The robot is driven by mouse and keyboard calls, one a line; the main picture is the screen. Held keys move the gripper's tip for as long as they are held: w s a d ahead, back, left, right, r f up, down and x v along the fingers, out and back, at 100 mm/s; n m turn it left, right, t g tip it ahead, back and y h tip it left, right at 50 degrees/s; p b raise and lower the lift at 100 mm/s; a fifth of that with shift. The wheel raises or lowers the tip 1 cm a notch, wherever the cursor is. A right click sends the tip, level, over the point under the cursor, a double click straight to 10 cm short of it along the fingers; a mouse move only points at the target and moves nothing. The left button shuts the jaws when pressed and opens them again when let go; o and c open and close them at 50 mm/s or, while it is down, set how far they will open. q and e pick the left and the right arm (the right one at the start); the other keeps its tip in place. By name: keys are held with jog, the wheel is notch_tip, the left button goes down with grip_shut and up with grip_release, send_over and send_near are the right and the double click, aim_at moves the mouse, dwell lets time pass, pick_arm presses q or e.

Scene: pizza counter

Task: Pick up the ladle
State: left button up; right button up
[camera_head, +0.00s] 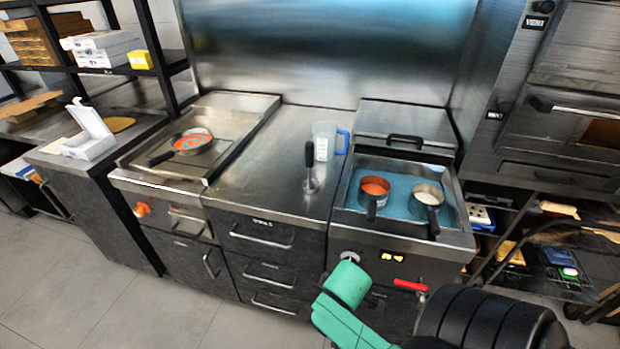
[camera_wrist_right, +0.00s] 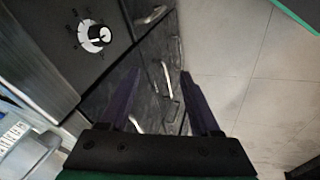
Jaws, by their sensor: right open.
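Green and black parts of my right arm show low in the head view, in front of the counter and well below the ladle. My left gripper is not in view.
A pan with red sauce (camera_head: 190,142) sits on the left stove. Two small pots, one with red sauce (camera_head: 375,187) and one with pale contents (camera_head: 428,194), sit in the blue-floored basin (camera_head: 402,165). The counter (camera_head: 262,175) left of the ladle is clear.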

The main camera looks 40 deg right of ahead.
aim_at(311, 156)
jog(key=w+d+r+n+t+h, duration=0.3)
jog(key=d+r+n+t+h, duration=0.1)
jog(key=d+r+n, duration=0.35)
jog(key=w+d+r+n+t+h, duration=0.35)
jog(key=d+r+n, duration=0.25)
jog(key=r+n, duration=0.25)
jog(key=w+a+r+n+t+y, duration=0.4)
jog(key=w+r+n+t, duration=0.15)
jog(key=n, duration=0.65)
jog(key=x, duration=0.8)
jog(key=shift+d, duration=0.1)
jog(key=shift+r+x, duration=0.2)
jog(key=shift+x, duration=0.75)
jog(key=x, duration=0.3)
jog(key=shift+w+d, duration=0.1)
jog(key=shift+w, duration=0.15)
jog(key=shift+w+f, duration=0.1)
jog(key=shift+w, duration=0.25)
jog(key=shift+s, duration=0.1)
jog(key=shift+c, duration=0.9)
grip_shut()
